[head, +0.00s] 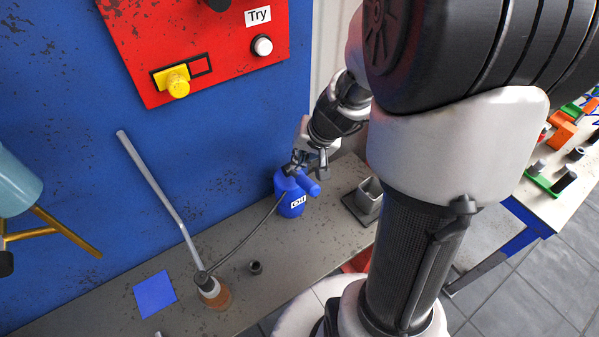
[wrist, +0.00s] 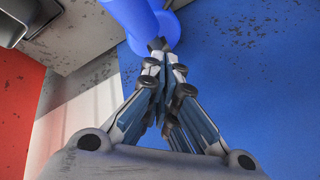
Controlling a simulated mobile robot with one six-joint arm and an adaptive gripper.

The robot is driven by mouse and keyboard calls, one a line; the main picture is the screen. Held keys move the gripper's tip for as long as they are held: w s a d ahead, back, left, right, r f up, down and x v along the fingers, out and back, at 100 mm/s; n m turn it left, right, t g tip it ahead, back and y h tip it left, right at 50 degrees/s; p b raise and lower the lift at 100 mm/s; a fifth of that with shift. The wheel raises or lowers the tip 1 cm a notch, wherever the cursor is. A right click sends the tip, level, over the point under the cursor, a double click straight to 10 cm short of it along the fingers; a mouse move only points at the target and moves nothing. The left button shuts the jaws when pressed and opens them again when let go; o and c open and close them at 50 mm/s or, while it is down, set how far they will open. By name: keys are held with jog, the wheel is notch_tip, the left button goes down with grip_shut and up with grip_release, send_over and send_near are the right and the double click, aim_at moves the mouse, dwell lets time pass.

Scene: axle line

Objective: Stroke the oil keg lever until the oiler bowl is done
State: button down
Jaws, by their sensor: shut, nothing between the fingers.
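The oil keg (head: 289,205) is a blue can with a small white label, standing on the grey bench against the blue wall. Its blue lever (head: 308,184) sticks out at the top, to the right. My gripper (head: 300,168) is shut and empty, right at the keg's top by the lever; I cannot tell whether it touches. In the wrist view the shut fingertips (wrist: 158,46) lie against or just before blue keg parts (wrist: 140,20). A dark hose runs from the keg to what looks like the oiler bowl (head: 217,298), with amber-brown colour low in it.
A grey pipe (head: 160,185) rises from the bowl. A blue square (head: 155,294), a small dark cup (head: 256,267) and an open grey box (head: 366,197) are on the bench. Above is a red panel (head: 215,40) with a yellow knob and a white button marked Try.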

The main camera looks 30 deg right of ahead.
jog(key=r+p, duration=0.1)
jog(key=w+r+p, duration=0.1)
jog(key=r, duration=0.1)
jog(key=r+p, duration=0.1)
jog(key=p, duration=0.1)
jog(key=shift+w+r, duration=0.35)
dwell(3.0)
jog(key=r+m+p, duration=0.1)
jog(key=m+p, duration=0.3)
jog(key=m, duration=0.1)
jog(key=a+r+m+p, duration=0.1)
jog(key=m+p, duration=0.3)
jog(key=m, duration=0.2)
jog(key=w+a+r+m+y+p, duration=0.1)
jog(key=m+p, duration=0.4)
jog(key=m, duration=0.1)
jog(key=shift+r, duration=0.3)
jog(key=s+f+b, duration=0.3)
jog(key=f+b, duration=0.5)
jog(key=b, duration=0.1)
jog(key=shift+f, duration=0.15)
